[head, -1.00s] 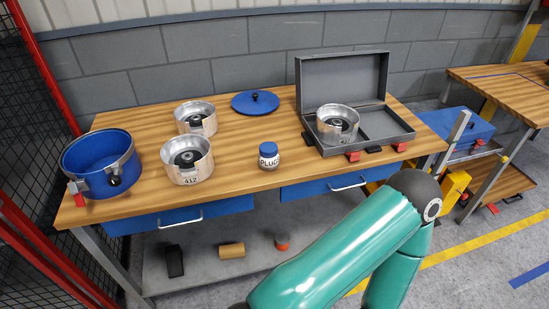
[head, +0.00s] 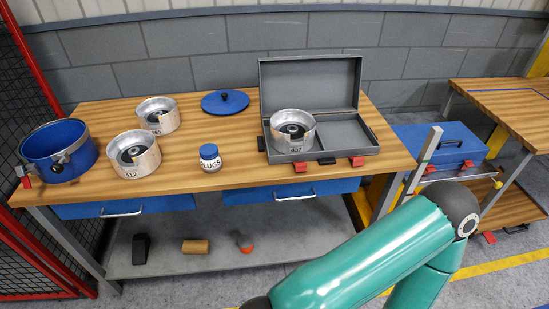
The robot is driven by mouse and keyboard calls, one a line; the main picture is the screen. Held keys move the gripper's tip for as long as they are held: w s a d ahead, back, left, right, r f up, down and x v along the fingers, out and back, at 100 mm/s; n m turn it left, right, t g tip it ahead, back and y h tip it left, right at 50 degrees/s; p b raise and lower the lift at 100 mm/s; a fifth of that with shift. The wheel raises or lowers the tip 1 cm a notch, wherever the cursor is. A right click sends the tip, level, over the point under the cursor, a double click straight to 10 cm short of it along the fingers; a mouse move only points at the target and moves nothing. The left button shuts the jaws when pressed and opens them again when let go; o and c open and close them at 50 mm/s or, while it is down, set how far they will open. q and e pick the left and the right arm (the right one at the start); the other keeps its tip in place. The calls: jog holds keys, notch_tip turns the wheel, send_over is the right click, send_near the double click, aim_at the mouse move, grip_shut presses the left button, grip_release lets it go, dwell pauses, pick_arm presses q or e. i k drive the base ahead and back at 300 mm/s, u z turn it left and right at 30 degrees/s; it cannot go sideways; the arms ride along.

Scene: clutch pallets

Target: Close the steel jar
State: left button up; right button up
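A small grey jar (head: 211,164) with a blue cap and a label reading "PLUGS" stands upright near the middle of the bench top; its cap looks seated on it. A blue pot (head: 58,150) with a metal band and clamp stands open at the left end of the bench. A flat blue lid (head: 225,102) with a black knob lies at the back of the bench, apart from the pot. I cannot tell which vessel is the steel jar. My teal arm crosses the lower right of the head view, away from these objects; neither gripper shows.
Metal clutch housings (head: 133,155) (head: 158,116) stand on the wooden bench (head: 240,179). An open grey case (head: 349,133) holds another housing (head: 292,131). A blue case (head: 437,146) sits at the right. Several small items lie on the lower shelf (head: 215,264).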

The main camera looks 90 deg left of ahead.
aim_at(213, 165)
jog(key=z, duration=0.1)
jog(key=i, duration=1.15)
jog(key=u, duration=1.1)
jog(key=i, duration=0.2)
jog(key=u, duration=2.15)
jog(key=k, duration=0.65)
jog(key=u, duration=0.4)
jog(key=i, duration=1.35)
